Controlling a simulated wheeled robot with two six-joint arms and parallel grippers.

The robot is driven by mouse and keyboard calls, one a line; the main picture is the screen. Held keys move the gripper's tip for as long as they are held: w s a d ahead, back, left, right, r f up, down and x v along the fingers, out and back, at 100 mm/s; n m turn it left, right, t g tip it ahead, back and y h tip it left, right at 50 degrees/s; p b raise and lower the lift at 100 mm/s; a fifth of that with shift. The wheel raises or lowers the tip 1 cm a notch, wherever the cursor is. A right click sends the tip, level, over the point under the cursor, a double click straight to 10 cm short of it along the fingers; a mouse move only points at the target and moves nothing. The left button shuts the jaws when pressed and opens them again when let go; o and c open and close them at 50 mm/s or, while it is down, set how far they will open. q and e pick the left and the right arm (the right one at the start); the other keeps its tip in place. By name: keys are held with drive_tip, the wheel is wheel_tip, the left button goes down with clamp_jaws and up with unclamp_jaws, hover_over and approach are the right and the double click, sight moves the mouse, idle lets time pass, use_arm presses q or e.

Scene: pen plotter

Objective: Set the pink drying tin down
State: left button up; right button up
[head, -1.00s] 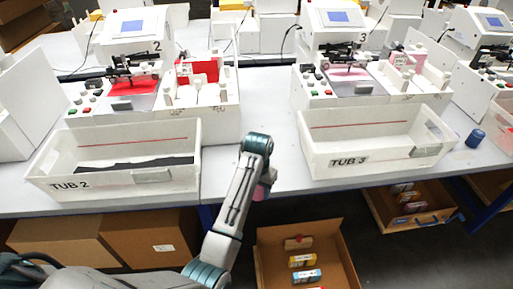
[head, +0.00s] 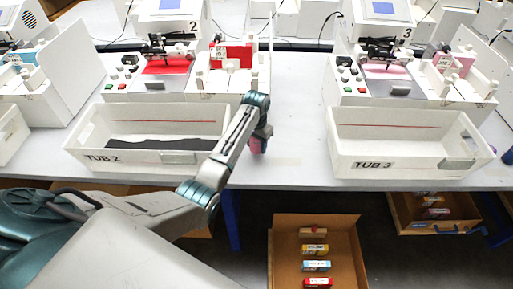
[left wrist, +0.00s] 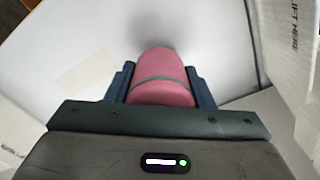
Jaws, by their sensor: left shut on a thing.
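The pink drying tin (left wrist: 160,72) is a rounded pink cylinder with a grey band. My left gripper (left wrist: 160,92) is shut on it in the left wrist view, a finger on each side. In the head view the left gripper (head: 262,134) hangs over the table's front part, between the two tubs, and a bit of the pink tin (head: 257,147) shows below it. I cannot tell whether the tin touches the white table (head: 295,172). My right gripper is not in view.
The tub marked TUB 2 (head: 100,157), with dark material inside, stands close left of the gripper. The tub marked TUB 3 (head: 400,164) stands to the right. Bare table lies between them. A cardboard box (head: 283,255) with small packets is below the table edge.

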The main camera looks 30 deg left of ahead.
sight(256, 150)
use_arm(q)
drive_tip(key=shift+s+f, duration=0.15)
drive_tip(key=shift+f, duration=0.15)
wheel_tip(256, 150, down, 2)
drive_tip(key=shift+f+p, duration=0.1)
drive_tip(key=shift+p, duration=0.5)
drive_tip(key=shift+f, duration=0.35)
drive_tip(key=shift+f, duration=0.1)
drive_tip(key=o, duration=1)
drive_tip(key=shift+o, duration=0.2)
wheel_tip(256, 150, up, 11)
drive_tip(key=b, duration=0.3)
drive_tip(key=shift+r, duration=0.65)
